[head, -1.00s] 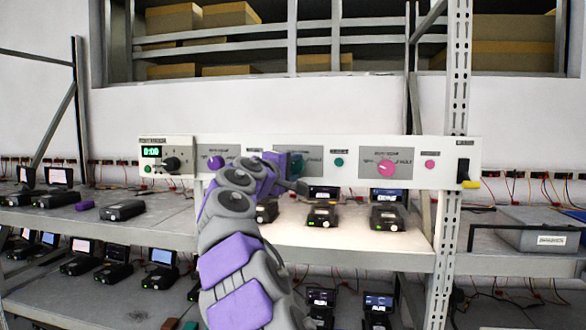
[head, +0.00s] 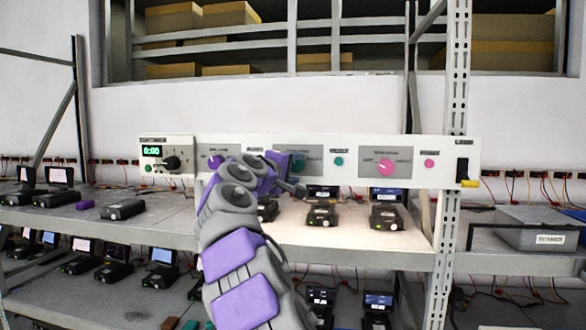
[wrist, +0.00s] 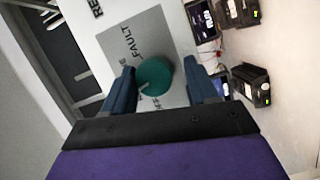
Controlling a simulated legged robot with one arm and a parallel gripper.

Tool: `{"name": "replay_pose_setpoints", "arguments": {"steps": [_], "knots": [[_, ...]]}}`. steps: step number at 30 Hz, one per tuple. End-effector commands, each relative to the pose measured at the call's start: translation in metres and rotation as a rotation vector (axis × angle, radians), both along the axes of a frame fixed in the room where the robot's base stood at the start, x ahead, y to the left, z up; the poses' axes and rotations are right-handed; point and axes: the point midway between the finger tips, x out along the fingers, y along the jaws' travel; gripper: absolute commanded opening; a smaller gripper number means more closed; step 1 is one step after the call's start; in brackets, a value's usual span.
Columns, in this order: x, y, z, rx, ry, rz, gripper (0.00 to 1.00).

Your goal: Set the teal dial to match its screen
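The teal dial (wrist: 153,77) is round with a pale pointer mark. It sits on a grey plate (wrist: 125,45) with the word FAULT and other lettering partly hidden. My gripper (wrist: 159,68) is open, with its dark blue fingers on either side of the dial. The left finger is close to the dial, and a gap shows at the right. In the head view the teal dial (head: 303,161) is partly hidden behind my gripper. Below it, a black device with a small screen (head: 322,192) stands on the shelf; its text is too small to read.
The white panel (head: 350,150) also carries a purple dial (head: 216,162), a pink dial (head: 387,167), a black knob (head: 172,163), a teal button (head: 339,161), a pink button (head: 429,164) and a black lever switch (head: 462,172). Several devices stand on the shelf below.

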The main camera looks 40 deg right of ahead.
Motion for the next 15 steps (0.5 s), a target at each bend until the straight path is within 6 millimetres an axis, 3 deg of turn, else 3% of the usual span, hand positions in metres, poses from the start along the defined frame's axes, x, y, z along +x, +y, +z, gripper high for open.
{"name": "replay_pose_setpoints", "arguments": {"steps": [3,15], "knots": [[0.000,0.000,0.001,-0.002,-0.001,0.002,0.68],[-0.004,0.010,0.005,-0.008,-0.003,0.003,0.68]]}}
